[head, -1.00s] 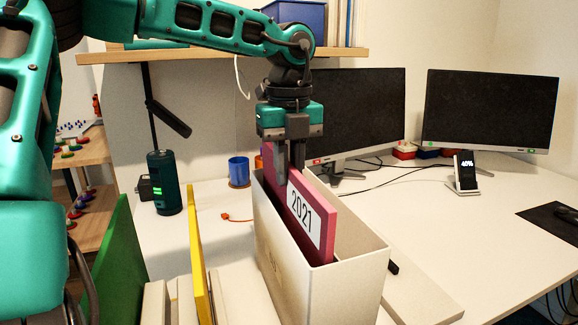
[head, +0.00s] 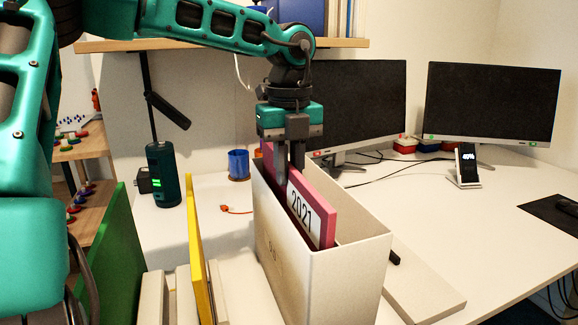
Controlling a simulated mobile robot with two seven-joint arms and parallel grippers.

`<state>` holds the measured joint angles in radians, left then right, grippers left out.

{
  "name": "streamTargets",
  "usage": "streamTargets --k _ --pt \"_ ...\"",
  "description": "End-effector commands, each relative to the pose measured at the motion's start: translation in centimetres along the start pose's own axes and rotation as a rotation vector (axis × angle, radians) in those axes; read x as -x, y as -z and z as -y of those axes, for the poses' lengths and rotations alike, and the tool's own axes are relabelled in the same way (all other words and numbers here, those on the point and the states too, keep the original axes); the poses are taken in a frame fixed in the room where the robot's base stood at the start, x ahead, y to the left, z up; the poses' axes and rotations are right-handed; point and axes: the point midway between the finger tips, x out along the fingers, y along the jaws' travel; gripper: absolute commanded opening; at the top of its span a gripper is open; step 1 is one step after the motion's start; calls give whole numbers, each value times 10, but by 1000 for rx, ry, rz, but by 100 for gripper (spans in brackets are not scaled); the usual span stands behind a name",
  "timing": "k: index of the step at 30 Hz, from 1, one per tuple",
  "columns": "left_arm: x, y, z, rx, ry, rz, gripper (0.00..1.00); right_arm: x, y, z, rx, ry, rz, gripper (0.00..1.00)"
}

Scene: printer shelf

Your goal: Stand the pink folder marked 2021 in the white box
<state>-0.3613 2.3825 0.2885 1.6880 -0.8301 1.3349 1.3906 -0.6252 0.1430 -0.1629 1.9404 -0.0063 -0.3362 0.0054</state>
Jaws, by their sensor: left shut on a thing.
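The pink folder (head: 325,222) with a white 2021 label stands upright inside the white box (head: 297,268). Its top edge and part of the label show above the rim; its lower part is hidden by the box's near wall. My left gripper (head: 290,178) points down from above and is shut on the folder's top edge, with the fingertips close to the rim. Whether the folder touches the box floor cannot be seen. My right gripper is not in view.
A green folder (head: 112,262) and a yellow folder (head: 197,255) stand left of the box. A blue cup (head: 238,164), a dark green cylinder (head: 163,175) and a phone on a stand (head: 467,166) are on the desk. Two monitors stand behind. A shelf (head: 215,43) runs above.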

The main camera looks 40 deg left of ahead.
Motion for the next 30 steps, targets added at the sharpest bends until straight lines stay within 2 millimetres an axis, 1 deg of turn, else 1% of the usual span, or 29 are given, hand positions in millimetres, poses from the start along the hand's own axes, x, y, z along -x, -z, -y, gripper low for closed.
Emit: streamTargets --k 14,15,21,24,29,30 --pt "-2 0 0 0 1 1 0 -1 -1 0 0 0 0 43" --pt "-2 0 0 0 1 1 19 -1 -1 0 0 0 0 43" --pt "-2 0 0 0 1 1 38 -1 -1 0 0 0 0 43" --pt "-2 0 0 0 1 1 47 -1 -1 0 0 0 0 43" --pt "-2 0 0 0 1 0 47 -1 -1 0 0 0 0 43" --pt "-2 0 0 0 -1 0 51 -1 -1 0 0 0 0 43"
